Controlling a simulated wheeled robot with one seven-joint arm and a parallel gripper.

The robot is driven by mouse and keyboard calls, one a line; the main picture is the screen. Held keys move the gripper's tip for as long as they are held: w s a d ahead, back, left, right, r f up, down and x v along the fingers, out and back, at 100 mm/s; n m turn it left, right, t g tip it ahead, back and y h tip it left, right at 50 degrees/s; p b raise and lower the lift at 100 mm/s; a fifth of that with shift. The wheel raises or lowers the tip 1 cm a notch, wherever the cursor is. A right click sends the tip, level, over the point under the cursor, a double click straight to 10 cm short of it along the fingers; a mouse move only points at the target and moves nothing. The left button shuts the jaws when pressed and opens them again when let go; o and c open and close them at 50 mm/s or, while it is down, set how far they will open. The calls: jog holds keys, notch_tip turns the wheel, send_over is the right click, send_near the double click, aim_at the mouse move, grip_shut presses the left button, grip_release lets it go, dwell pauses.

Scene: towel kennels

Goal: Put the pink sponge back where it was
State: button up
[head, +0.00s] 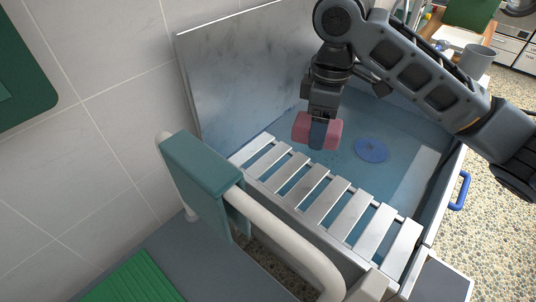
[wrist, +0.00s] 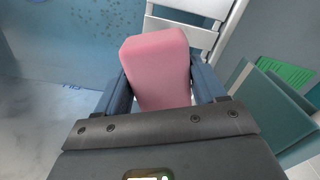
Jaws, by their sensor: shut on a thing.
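My gripper (head: 318,134) is shut on the pink sponge (head: 302,128). In the head view it holds the sponge above the blue tub floor (head: 345,160), just beyond the white slatted rack (head: 318,200). In the wrist view the pink sponge (wrist: 158,68) stands between the two blue-grey fingers of my gripper (wrist: 165,92). Part of the sponge is hidden behind a finger in the head view.
A teal towel (head: 200,168) hangs over a white rail (head: 290,238) at the rack's near left. A round blue disc (head: 371,150) lies on the tub floor. A metal panel (head: 235,75) stands behind. A blue handle (head: 460,190) sticks out at right. A green ribbed mat (head: 130,280) lies at lower left.

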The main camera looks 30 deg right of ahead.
jog(key=b, duration=0.2)
send_over(270, 158)
notch_tip(270, 158, down, 7)
jog(key=shift+s+r, duration=0.1)
jog(key=shift+r, duration=0.1)
jog(key=shift+a+f, duration=0.1)
jog(key=shift+f, duration=1.9)
jog(key=o, duration=0.5)
jog(key=shift+f, duration=0.15)
jog(key=o, duration=0.4)
jog(key=shift+o, duration=0.2)
notch_tip(270, 158, up, 12)
jog(key=p, duration=0.2)
jog(key=shift+r, duration=0.2)
